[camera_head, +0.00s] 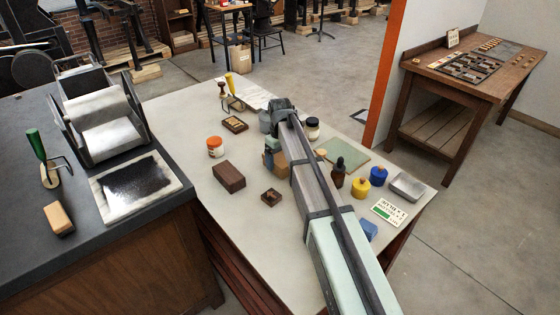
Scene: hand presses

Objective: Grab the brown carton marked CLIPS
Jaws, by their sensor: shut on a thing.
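My arm reaches from the lower right across the light grey table, and my gripper (271,153) points down near the table's middle. It is shut on a tan-brown carton (270,163), which shows just left of my arm. My arm hides the carton's right part, and no CLIPS marking can be read. I cannot tell whether the carton touches the table or is held a little above it.
A dropper bottle (338,173), yellow jar (360,187) and blue jar (378,176) stand to the right. The table's front left is clear.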

